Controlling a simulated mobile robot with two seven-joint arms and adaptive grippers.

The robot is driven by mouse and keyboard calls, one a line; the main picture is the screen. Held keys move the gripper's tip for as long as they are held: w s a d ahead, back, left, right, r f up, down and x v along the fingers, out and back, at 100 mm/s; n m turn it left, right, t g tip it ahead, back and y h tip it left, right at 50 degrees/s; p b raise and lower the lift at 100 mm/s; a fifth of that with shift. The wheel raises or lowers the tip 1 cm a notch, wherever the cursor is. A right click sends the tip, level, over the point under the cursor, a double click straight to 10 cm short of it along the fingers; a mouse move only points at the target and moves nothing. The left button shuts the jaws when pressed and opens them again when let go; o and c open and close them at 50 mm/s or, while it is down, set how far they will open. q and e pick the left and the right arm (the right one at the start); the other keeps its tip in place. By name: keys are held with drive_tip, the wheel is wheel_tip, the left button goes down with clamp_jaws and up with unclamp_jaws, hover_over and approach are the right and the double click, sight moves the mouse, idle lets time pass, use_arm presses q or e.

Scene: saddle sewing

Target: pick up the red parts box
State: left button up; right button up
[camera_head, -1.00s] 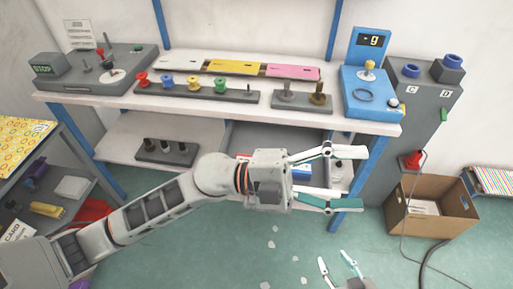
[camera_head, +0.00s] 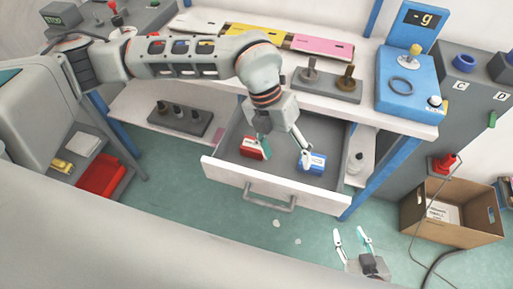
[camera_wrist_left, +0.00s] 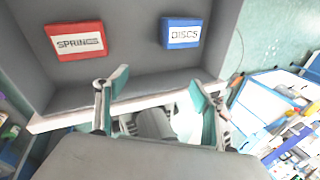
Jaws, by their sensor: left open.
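The red parts box (camera_head: 252,153) lies in the left part of an open grey drawer (camera_head: 228,150). The left wrist view shows it too, labelled SPRINGS (camera_wrist_left: 62,43). A blue box (camera_head: 313,166) labelled DISCS (camera_wrist_left: 181,34) lies to its right in the drawer. My left gripper (camera_head: 285,150) is open over the drawer, fingers pointing down and spread. In the head view one finger overlaps the red box and the other the blue box. In the left wrist view both fingers (camera_wrist_left: 158,92) are apart from the boxes, with nothing between them. My right gripper (camera_head: 351,238) is open and empty, low in front of the drawer.
The worktop above the drawer holds a grey block with knobs (camera_head: 320,83) and a blue device (camera_head: 411,90). A block with dark pegs (camera_head: 180,118) stands on the lower shelf. A cardboard box (camera_head: 450,220) stands on the floor at right. A red bin (camera_head: 100,175) sits lower left.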

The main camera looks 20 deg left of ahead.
sight(254, 144)
use_arm(q)
drive_tip(key=w+a+y, duration=0.1)
drive_tip(key=a, duration=0.2)
drive_tip(key=w+a+n+t+y, duration=0.1)
drive_tip(key=w+a, duration=0.1)
drive_tip(key=a, duration=0.1)
drive_tip(key=w+a+n+y, duration=0.1)
drive_tip(key=w+a+y, duration=0.1)
drive_tip(key=a, duration=0.1)
drive_tip(key=shift+a+r, duration=0.15)
drive_tip(key=shift+a, duration=0.1)
drive_tip(key=shift+a+f, duration=0.1)
drive_tip(key=shift+f, duration=0.2)
drive_tip(key=shift+w+f, duration=0.2)
drive_tip(key=shift+f, duration=3.4)
drive_tip(key=c, duration=1.2)
